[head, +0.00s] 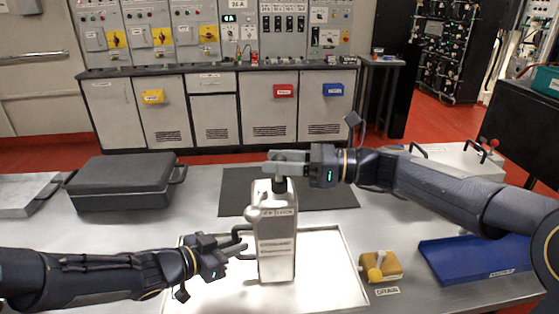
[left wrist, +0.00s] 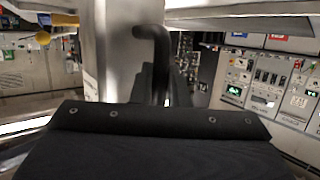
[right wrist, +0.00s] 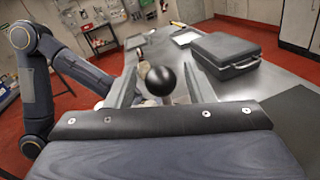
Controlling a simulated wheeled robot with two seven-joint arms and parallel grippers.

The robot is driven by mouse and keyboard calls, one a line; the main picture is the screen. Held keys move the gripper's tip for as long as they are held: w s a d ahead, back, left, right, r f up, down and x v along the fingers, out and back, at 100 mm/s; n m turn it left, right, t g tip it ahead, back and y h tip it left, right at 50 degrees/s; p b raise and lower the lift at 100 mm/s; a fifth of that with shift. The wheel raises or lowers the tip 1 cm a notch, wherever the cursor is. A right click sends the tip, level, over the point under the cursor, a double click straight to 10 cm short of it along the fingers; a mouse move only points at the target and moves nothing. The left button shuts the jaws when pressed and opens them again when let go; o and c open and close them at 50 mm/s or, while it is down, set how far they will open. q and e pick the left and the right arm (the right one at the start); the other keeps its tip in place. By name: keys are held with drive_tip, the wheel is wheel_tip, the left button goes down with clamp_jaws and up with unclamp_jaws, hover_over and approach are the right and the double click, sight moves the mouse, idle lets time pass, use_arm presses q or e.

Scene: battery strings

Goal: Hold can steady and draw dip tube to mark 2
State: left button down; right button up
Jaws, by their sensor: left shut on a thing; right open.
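The silver can (head: 276,250) stands upright on the white tray in the middle of the head view. Its black side handle (head: 238,232) faces left and also shows in the left wrist view (left wrist: 153,50). My left gripper (head: 238,252) is shut on this handle. A black ball knob (right wrist: 160,80), seemingly the top of the dip tube, sits between the fingers of my right gripper (right wrist: 158,92) in the right wrist view. My right gripper is open above the can's neck (head: 280,186). I cannot see any tube marks.
The white tray (head: 345,290) lies under the can, with a dark mat (head: 330,195) behind. A yellow block (head: 381,266) and a blue tray (head: 470,262) are at right. A dark case (head: 122,183) lies at left.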

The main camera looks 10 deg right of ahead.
sight(280, 154)
use_arm(q)
drive_tip(key=shift+s+f, duration=0.15)
drive_tip(key=shift+f, duration=0.2)
use_arm(e)
drive_tip(key=shift+a, duration=0.15)
drive_tip(key=shift+c, duration=0.5)
clamp_jaws()
wheel_tip(280, 154, up, 6)
drive_tip(key=shift+r, duration=0.1)
drive_tip(key=shift+o, duration=0.5)
unclamp_jaws()
use_arm(q)
drive_tip(key=shift+r, duration=0.15)
use_arm(e)
drive_tip(key=v, duration=1.2)
